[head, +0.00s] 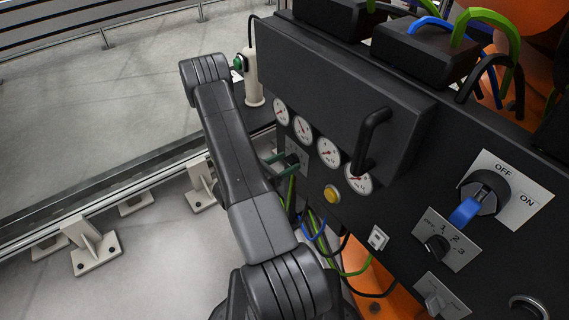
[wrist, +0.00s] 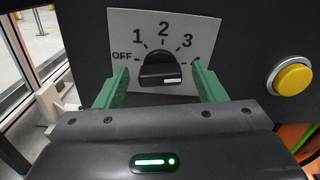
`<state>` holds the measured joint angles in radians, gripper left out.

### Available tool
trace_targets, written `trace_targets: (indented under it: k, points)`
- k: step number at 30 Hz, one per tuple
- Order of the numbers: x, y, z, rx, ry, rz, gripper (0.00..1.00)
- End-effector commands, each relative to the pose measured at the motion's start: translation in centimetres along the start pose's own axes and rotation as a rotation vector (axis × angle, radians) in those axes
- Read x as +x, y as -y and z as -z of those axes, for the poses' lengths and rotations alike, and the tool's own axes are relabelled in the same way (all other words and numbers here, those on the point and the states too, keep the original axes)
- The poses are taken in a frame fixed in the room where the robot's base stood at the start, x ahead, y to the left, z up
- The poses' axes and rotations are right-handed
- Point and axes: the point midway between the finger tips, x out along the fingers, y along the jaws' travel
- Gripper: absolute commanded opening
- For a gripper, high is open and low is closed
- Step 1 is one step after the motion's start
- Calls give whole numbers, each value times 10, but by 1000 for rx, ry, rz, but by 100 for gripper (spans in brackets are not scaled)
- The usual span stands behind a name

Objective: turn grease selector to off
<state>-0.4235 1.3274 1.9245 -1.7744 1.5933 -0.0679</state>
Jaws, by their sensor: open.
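A selector knob (wrist: 160,72) sits on a light plate (wrist: 200,28) marked OFF, 1, 2 and 3 in the wrist view. The knob is black, and its white mark is at the right end, away from OFF. No grease label is readable. My gripper (wrist: 160,85) is open, with one green finger on each side of the knob and gaps between. I cannot tell how far its tips are from the panel. In the head view my gripper (head: 280,164) is at the panel's left end, partly behind my arm, beside the small plate (head: 297,154).
A yellow button (wrist: 292,76) is close right of the plate. In the head view, gauges (head: 302,129) and a black handle (head: 372,140) are above and right. A blue-handled OFF/ON switch (head: 466,211) and another numbered selector (head: 437,246) are further right. Cables (head: 318,230) hang below.

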Motion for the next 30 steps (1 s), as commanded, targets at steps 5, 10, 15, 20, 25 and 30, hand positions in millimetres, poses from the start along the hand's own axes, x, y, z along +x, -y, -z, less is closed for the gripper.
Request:
trace_targets:
  k: [5, 10, 15, 20, 25, 30]
  points:
    - [0, 0, 0, 0, 0, 0, 38]
    - [0, 0, 0, 0, 0, 0, 19]
    - [0, 0, 0, -15, 0, 0, 19]
    - [0, 0, -1, -67, 0, 0, 19]
    - [0, 0, -1, -177, 0, 0, 19]
    - [0, -1, -1, -327, -1, 0, 19]
